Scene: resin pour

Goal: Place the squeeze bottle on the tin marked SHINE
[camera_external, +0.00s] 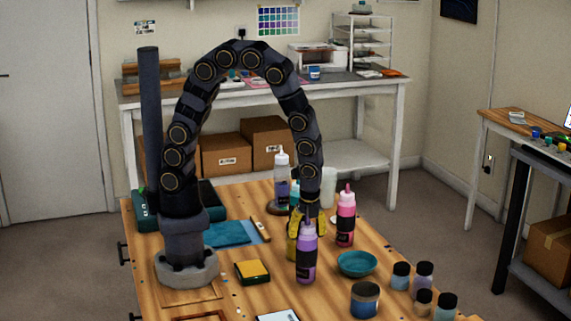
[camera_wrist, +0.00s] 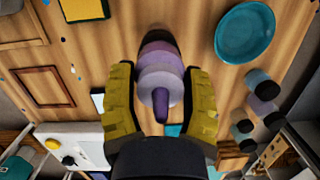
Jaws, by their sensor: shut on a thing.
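A purple squeeze bottle (camera_external: 306,262) with a dark label is upright in my gripper (camera_external: 307,226). The yellow fingers are shut around its upper part. In the wrist view the bottle (camera_wrist: 160,62) is seen from above, its purple nozzle pointing towards the camera between the fingers (camera_wrist: 160,92). I cannot tell whether its base touches the table. A wide blue tin (camera_external: 365,300) with a dark band stands at the front, right of the bottle and apart from it. No SHINE marking is readable on any tin, so I cannot confirm which one bears it.
A teal bowl (camera_external: 357,263) is right of the bottle. Several small jars (camera_external: 424,276) stand at the right front. A pink bottle (camera_external: 346,217) and a clear bottle (camera_external: 281,180) stand behind. A yellow-topped box (camera_external: 251,271) lies to the left on the wooden table (camera_external: 215,306).

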